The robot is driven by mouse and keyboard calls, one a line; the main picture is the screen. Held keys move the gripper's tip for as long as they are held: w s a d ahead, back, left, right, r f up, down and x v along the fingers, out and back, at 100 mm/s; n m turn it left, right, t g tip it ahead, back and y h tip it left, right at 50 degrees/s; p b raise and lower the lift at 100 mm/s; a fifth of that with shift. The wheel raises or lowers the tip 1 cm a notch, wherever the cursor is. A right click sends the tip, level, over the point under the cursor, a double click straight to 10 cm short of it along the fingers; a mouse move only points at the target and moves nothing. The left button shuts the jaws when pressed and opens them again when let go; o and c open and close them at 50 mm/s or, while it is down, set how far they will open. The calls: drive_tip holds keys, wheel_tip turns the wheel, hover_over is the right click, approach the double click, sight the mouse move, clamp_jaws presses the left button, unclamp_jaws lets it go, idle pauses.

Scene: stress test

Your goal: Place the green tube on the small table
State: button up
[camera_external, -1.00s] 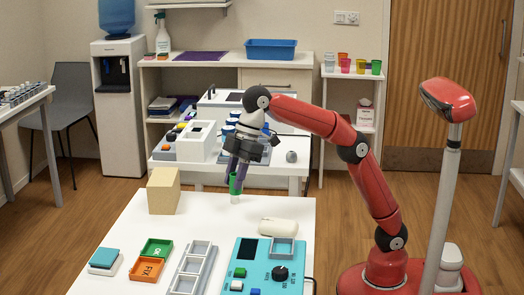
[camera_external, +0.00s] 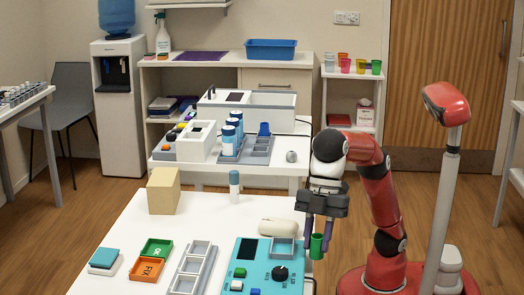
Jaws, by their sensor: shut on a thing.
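A short green tube (camera_external: 316,246) is held between the dark fingers of my gripper (camera_external: 318,238). It points downward and shows below and between the fingertips, at the right edge of the front white table (camera_external: 210,222). Whether it is over the table or just beyond its edge I cannot tell. The fingers hide part of it. Which table is the small one I cannot tell; a second white table (camera_external: 282,168) stands behind the front one.
A white tube with a blue-grey cap (camera_external: 234,187) stands upright on the front table. A tan block (camera_external: 163,191), a white rounded object (camera_external: 278,227), a teal control box (camera_external: 262,272), a grey rack (camera_external: 193,264) and green and orange trays (camera_external: 147,270) also lie there. The middle is clear.

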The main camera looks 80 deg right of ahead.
drive_tip(key=s+a+f+n+p, duration=0.2)
drive_tip(key=s+a+f+p, duration=0.1)
drive_tip(key=s+f, duration=1.4)
drive_tip(key=w+d+r+m+b, duration=0.1)
drive_tip(key=w+d+r, duration=0.6)
drive_tip(key=w+r, duration=0.25)
drive_tip(key=w+d+r+m+b, duration=0.1)
drive_tip(key=w+d+r+m, duration=0.1)
drive_tip(key=w+d+r, duration=0.65)
drive_tip(key=w+a+m+t+h+p, duration=0.1)
drive_tip(key=w+m, duration=0.2)
drive_tip(key=w, duration=0.4)
drive_tip(key=w+a+m+t+h, duration=0.1)
drive_tip(key=w+m, duration=0.2)
drive_tip(key=w, duration=0.3)
drive_tip(key=w+a+f+m+t+h+p, duration=0.1)
drive_tip(key=w+m, duration=0.3)
drive_tip(key=w, duration=0.3)
drive_tip(key=shift+w+a+p, duration=0.15)
drive_tip(key=shift+w+p, duration=0.15)
drive_tip(key=shift+w, duration=0.05)
drive_tip(key=shift+f, duration=2.4)
